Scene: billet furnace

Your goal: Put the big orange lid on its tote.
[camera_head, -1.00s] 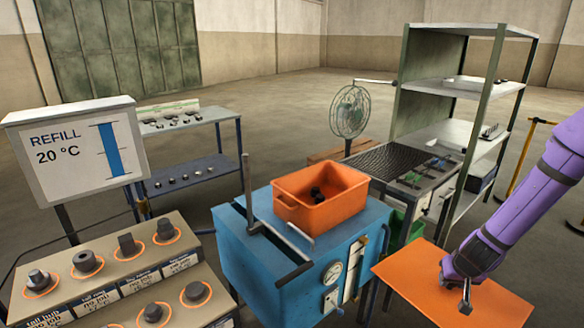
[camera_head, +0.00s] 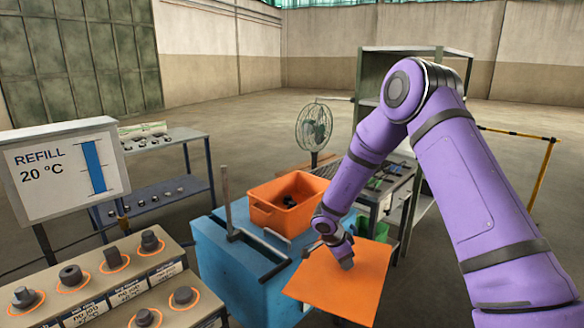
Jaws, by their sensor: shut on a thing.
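The big orange lid (camera_head: 335,287) is a flat square sheet in the middle foreground, to the right of the blue cabinet. My gripper (camera_head: 346,263) is shut on the lid near its upper middle and holds it roughly level. The fingertips are small and partly hidden by the wrist. The orange tote (camera_head: 272,214) stands open on top of the blue cabinet (camera_head: 228,262), behind and left of the lid, with dark pieces inside. The lid and tote look apart. My arm hides part of the tote's right side.
A dark upright post with a bar (camera_head: 228,205) stands on the cabinet left of the tote. A fan (camera_head: 314,128) and a workbench (camera_head: 372,196) are behind. Knob-topped panels (camera_head: 120,280) and a refill sign (camera_head: 65,170) fill the left.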

